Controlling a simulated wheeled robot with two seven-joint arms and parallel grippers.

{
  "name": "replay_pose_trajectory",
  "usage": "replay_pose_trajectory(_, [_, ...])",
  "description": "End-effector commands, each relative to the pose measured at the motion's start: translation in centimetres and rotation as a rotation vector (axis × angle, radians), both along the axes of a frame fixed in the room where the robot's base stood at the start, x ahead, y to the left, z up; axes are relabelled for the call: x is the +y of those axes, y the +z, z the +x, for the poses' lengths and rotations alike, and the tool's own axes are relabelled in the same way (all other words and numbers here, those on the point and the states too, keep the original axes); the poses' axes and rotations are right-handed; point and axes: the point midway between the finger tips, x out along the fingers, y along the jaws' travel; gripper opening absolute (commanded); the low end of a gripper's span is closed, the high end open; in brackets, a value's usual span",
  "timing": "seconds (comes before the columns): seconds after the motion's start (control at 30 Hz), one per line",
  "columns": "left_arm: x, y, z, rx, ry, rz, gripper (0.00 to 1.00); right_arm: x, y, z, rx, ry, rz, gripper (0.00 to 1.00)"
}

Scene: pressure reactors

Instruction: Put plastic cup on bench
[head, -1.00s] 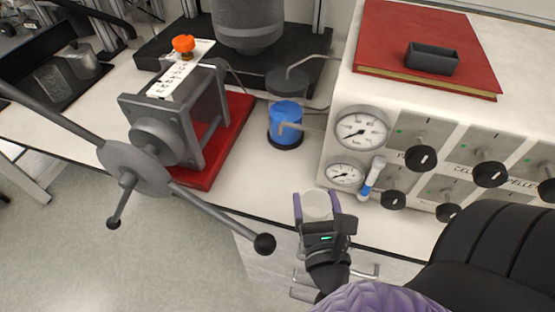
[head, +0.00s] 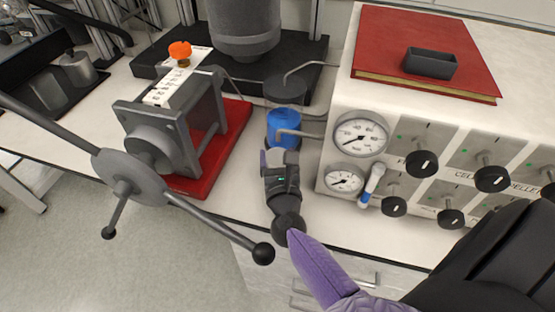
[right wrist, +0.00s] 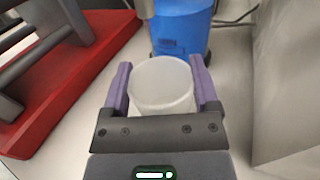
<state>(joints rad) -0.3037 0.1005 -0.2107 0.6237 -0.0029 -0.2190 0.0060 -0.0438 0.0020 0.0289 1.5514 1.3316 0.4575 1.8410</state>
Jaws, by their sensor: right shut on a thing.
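The plastic cup (right wrist: 162,86) is translucent and whitish, and it stands upright between the purple fingers of my right gripper (right wrist: 162,90) in the right wrist view. In the head view my right gripper (head: 279,157) is over the white bench (head: 237,200), just in front of the blue bottle. The gripper mostly hides the cup there. I cannot tell whether the cup's base touches the bench. My left gripper is not in view.
The blue bottle (head: 285,127) stands just beyond the gripper. A red-based press (head: 200,180) with a long-handled wheel (head: 130,178) is on the left. A control box with gauges (head: 361,136) is on the right. Bare bench shows between them.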

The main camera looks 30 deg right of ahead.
Motion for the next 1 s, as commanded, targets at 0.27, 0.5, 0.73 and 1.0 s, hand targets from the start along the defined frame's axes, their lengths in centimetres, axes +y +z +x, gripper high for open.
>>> replay_pose_trajectory(0.27, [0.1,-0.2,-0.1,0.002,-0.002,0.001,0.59,0.0,-0.2,0.0,0.0,0.0,0.001,0.79])
replay_pose_trajectory(0.5, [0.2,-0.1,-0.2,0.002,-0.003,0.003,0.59,0.0,-0.1,0.0,-0.001,0.0,0.0,1.0])
replay_pose_trajectory(0.73, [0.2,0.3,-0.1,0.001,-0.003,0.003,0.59,0.6,0.2,-1.1,0.002,0.002,0.001,1.0])
replay_pose_trajectory(1.0, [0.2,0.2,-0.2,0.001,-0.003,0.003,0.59,3.6,0.1,-7.0,0.003,0.001,0.001,1.0])
